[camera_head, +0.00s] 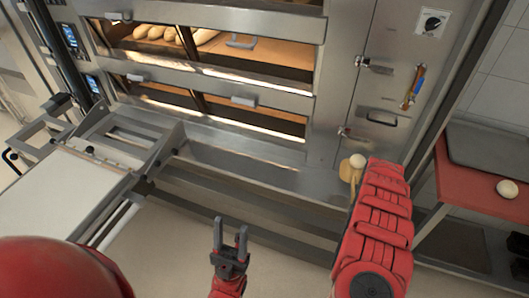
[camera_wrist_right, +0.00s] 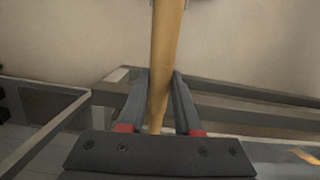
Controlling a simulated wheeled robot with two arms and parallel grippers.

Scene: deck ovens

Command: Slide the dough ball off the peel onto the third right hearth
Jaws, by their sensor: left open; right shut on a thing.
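A pale dough ball (camera_head: 357,160) sits on the small visible wooden part of the peel (camera_head: 346,172), beside my right forearm and in front of the oven's right side. The rest of the peel is hidden behind that arm in the head view. In the right wrist view my right gripper (camera_wrist_right: 158,80) is shut around the peel's round wooden handle (camera_wrist_right: 168,40). My left gripper (camera_head: 232,238) is open and empty, low in the middle of the head view. The oven shows lit right chambers, an upper (camera_head: 265,52) and a lower (camera_head: 255,119); I cannot tell which is third.
Loaves (camera_head: 160,32) lie in the upper oven deck. A metal loader frame with a pale belt (camera_head: 60,195) stands at left. At right, a red table (camera_head: 455,180) holds a dark tray (camera_head: 490,148) and another pale ball (camera_head: 507,188). Floor shows before the oven.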

